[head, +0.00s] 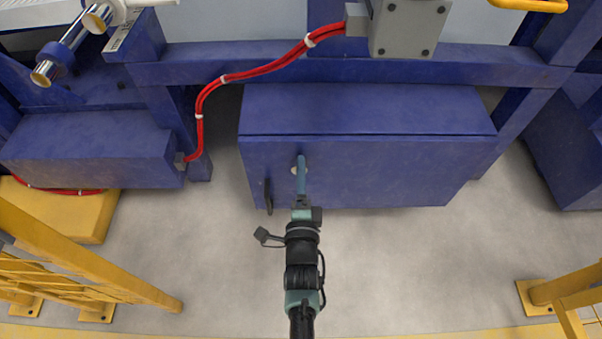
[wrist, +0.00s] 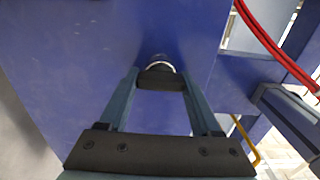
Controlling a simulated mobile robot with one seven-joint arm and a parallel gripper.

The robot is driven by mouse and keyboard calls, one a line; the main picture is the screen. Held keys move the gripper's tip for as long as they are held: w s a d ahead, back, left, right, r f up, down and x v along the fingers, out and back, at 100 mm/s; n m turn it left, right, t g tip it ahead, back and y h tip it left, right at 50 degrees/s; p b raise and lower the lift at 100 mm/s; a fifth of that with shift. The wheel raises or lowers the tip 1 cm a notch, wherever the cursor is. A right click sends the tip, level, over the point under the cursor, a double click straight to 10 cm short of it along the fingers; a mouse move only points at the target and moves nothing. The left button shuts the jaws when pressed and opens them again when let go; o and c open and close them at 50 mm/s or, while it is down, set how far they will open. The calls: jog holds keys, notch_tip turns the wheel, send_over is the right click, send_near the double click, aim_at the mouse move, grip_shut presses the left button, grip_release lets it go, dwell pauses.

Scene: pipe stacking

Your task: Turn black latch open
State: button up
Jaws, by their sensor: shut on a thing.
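The black latch (wrist: 158,79) with its silver round base sits on the front of the blue cabinet (head: 400,170). In the wrist view it lies crosswise between my two teal fingers, near their tips. My gripper (wrist: 160,74) is shut on the latch. In the head view my gripper (head: 301,162) reaches up to the cabinet's left part and hides most of the latch. Only a bit of the pale round base shows just left of the fingers.
A black handle (head: 268,196) stands out at the cabinet's left edge, close to my gripper. A red cable (head: 255,74) runs above left. Yellow railings (head: 90,255) stand at lower left and lower right. The grey floor between is clear.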

dwell(0.5)
jog(key=o, duration=1.4)
jog(key=shift+s, duration=0.15)
jog(key=s+p, duration=0.5)
jog(key=s, duration=0.7)
jog(key=shift+s, duration=0.35)
